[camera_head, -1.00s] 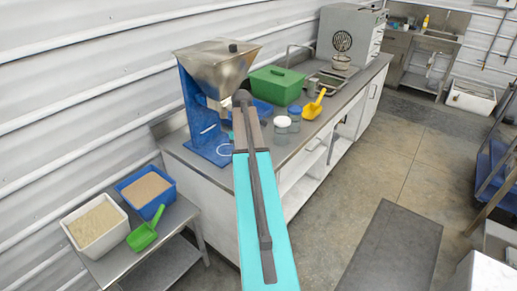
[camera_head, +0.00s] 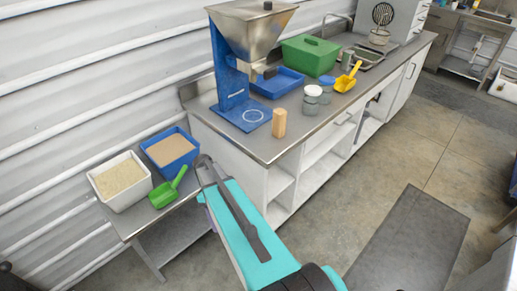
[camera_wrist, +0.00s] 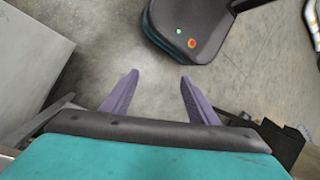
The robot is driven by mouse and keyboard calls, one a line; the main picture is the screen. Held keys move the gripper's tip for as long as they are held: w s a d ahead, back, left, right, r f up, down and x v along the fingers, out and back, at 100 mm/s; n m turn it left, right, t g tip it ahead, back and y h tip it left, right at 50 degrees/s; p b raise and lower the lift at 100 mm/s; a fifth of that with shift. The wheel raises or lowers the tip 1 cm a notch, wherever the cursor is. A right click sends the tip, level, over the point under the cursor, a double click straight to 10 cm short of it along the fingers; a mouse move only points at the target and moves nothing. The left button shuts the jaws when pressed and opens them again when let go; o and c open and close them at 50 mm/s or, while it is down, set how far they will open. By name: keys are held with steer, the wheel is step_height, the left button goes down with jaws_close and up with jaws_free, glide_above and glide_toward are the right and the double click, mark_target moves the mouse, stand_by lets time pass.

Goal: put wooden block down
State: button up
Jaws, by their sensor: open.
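The wooden block (camera_head: 279,123) stands upright on the steel counter near its front left edge, just right of the blue hopper stand's base. Nothing touches it. My gripper shows in the wrist view (camera_wrist: 158,88) with its two purple fingers spread apart and only bare floor between them. In the head view my arm reaches up from the bottom toward the low side table, in front of the counter and clear of the block; the fingers are hidden there.
The metal hopper (camera_head: 250,30) on its blue stand, a blue tray (camera_head: 276,84), a green bin (camera_head: 311,54), jars (camera_head: 311,96) and a yellow scoop (camera_head: 347,77) share the counter (camera_head: 313,118). The side table holds a white tub (camera_head: 122,182), a blue tub (camera_head: 172,150) and a green scoop (camera_head: 167,190).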

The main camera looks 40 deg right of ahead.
steer(key=s+a+f+m+h+b, duration=0.1)
steer(key=s+a+f+m, duration=0.1)
steer(key=s+a+f, duration=0.6)
steer(key=s+a+f+m+g+b, duration=0.1)
steer(key=s+a+f+m+b, duration=0.1)
steer(key=s+a+f, duration=0.6)
steer(key=shift+s+a+f+m+h, duration=0.4)
steer(key=shift+s+f, duration=0.85)
steer(key=shift+s, duration=1.45)
steer(key=shift+d, duration=0.15)
steer(key=c, duration=0.6)
